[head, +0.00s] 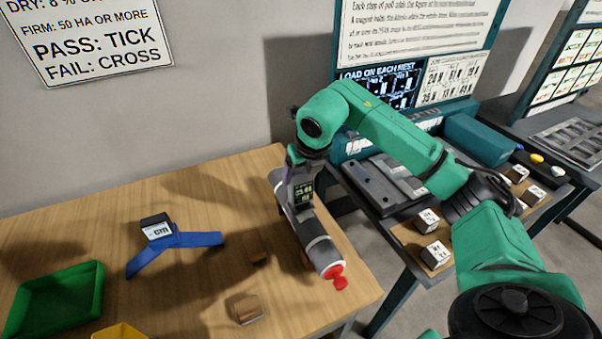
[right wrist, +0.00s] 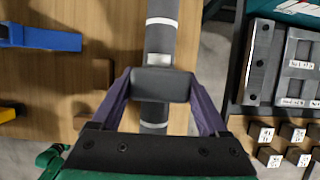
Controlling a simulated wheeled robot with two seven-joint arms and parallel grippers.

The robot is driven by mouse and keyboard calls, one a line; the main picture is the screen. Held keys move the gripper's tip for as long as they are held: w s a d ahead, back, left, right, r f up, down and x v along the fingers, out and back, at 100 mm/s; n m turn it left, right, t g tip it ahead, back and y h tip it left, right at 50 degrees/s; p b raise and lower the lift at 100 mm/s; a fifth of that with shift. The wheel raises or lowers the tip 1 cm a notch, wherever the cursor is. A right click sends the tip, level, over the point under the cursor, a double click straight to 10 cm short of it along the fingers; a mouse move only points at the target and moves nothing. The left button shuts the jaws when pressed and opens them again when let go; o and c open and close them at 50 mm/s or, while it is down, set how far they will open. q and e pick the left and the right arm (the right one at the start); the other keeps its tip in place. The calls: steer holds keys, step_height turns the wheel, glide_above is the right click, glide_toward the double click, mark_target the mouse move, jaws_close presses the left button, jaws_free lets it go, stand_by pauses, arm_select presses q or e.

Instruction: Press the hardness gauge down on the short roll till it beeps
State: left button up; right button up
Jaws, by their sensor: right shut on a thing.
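A grey roll (head: 314,240) with pale bands and a red knob at its near end lies along the right side of the wooden table. In the right wrist view the roll (right wrist: 161,40) runs up the picture, under the gauge. My right gripper (head: 297,160) is above the roll. It is shut on the dark hardness gauge (right wrist: 160,85), between its purple fingers. The gauge's lit display (head: 303,193) faces the head camera; its figures are too small to read surely. The gauge's lower end overlaps the roll; I cannot tell whether it presses. My left gripper is out of view.
On the table are a blue angled stand (head: 178,240) with a labelled dark block (head: 156,228), two wooden blocks (head: 244,309), a green tray (head: 97,278) and a yellow tray (head: 120,333). A second bench on the right holds grey plates (head: 372,186) and several labelled blocks (head: 435,255).

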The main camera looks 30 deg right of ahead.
steer(key=shift+r+p, duration=2.6)
steer(key=shift+r, duration=0.85)
steer(key=shift+f, duration=0.15)
